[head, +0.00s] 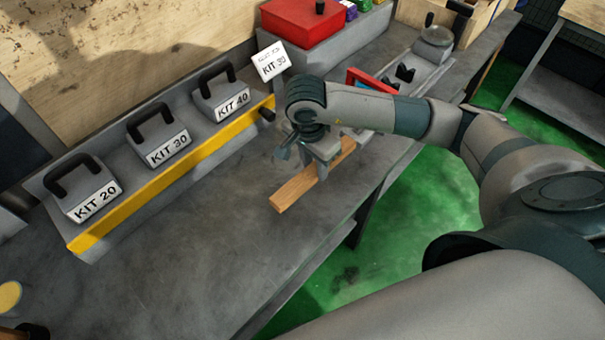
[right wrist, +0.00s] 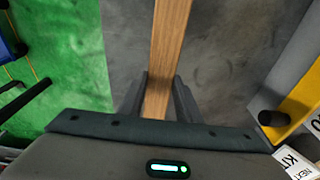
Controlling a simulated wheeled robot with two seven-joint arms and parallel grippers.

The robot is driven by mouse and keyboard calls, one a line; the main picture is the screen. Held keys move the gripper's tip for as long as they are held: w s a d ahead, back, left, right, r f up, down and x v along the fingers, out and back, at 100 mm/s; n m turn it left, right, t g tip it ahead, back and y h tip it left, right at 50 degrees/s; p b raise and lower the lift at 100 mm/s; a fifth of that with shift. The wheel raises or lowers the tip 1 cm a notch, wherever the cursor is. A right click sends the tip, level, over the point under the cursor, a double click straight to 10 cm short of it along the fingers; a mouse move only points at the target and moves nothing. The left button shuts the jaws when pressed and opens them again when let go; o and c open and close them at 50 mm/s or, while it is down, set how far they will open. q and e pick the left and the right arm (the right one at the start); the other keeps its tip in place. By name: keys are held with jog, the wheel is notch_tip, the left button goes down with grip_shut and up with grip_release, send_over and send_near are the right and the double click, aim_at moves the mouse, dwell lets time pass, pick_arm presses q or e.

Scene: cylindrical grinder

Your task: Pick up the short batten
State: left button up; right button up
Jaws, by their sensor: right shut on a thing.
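The short batten is a plain wooden bar (head: 296,188) at the right part of the grey workbench in the head view. My right gripper (head: 322,172) is above it, shut on it around its middle, with the wood showing on both sides of the fingers. In the right wrist view the batten (right wrist: 170,45) runs from the top edge down between the two fingers (right wrist: 160,100). I cannot tell whether the batten touches the bench top or is slightly above it. My left gripper is not in view.
A grey rack with a yellow front strip (head: 170,176) holds blocks marked KIT 20, KIT 30 and KIT 40 to the left. A red box (head: 302,28) stands at the back. The bench top (head: 190,270) is clear in front; green floor (head: 440,200) lies beyond its right edge.

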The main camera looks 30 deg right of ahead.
jog(key=s+d+r+b, duration=0.2)
jog(key=s+d+r, duration=0.3)
jog(key=d, duration=0.1)
jog(key=shift+s+d+b, duration=0.15)
jog(key=shift+s+b, duration=0.2)
jog(key=shift+b, duration=0.05)
dwell(0.3)
